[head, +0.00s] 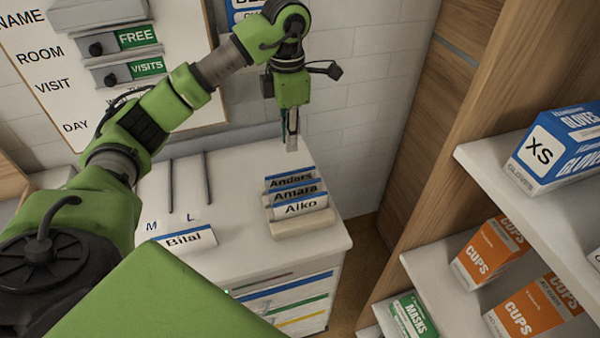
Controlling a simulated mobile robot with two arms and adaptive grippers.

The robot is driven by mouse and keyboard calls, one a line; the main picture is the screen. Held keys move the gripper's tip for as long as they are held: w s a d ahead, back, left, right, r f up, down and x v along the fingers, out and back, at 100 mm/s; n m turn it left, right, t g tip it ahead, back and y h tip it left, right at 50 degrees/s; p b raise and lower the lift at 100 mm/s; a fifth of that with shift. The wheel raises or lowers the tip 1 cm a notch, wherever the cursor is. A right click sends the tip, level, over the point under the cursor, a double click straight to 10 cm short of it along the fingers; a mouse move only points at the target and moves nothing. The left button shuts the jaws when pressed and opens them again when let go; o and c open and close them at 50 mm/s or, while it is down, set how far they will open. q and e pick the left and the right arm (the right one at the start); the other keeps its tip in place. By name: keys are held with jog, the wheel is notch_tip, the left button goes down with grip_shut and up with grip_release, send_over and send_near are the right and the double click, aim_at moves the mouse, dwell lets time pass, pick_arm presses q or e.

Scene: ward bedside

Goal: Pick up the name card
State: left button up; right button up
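Three name cards stand one behind another in a holder (305,224) on the white cabinet top: Anders (290,180) at the back, Amara (297,194) in the middle and Aiko (301,208) in front. A separate card, Bilal (186,240), sits near the front edge to the left. My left gripper (291,143) points down above and behind the Anders card, apart from the cards in the picture. Its fingers are seen small and nearly edge-on, so I cannot tell whether they are open or shut. My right gripper is not in view.
The cabinet top (245,225) is clear between Bilal and the holder. A wall board (55,75) with sliding signs hangs behind my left arm. Shelves (440,262) at right hold a gloves box (558,150) and cups boxes (490,250).

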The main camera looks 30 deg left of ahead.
pick_arm(q)
send_over(290, 172)
jog(key=f, duration=0.5)
jog(key=shift+s+a, duration=0.1)
jog(key=shift+s, duration=0.3)
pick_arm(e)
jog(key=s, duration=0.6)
pick_arm(q)
jog(key=shift+w+f+p, duration=0.15)
jog(key=shift+f+p, duration=0.05)
jog(key=shift+f, duration=0.35)
jog(key=shift+w+f+p, duration=0.15)
jog(key=shift+f+p, duration=0.05)
jog(key=shift+f, duration=0.35)
jog(key=shift+f+p, duration=0.65)
jog(key=shift+f, duration=0.15)
notch_tip(290, 172, down, 3)
jog(key=shift+w+f+p, duration=0.1)
jog(key=shift+f+p, duration=0.1)
jog(key=shift+p, duration=0.65)
jog(key=shift+f, duration=0.4)
grip_shut()
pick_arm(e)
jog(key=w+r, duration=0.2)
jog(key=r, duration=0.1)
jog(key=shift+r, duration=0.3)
pick_arm(q)
jog(key=shift+r, duration=0.1)
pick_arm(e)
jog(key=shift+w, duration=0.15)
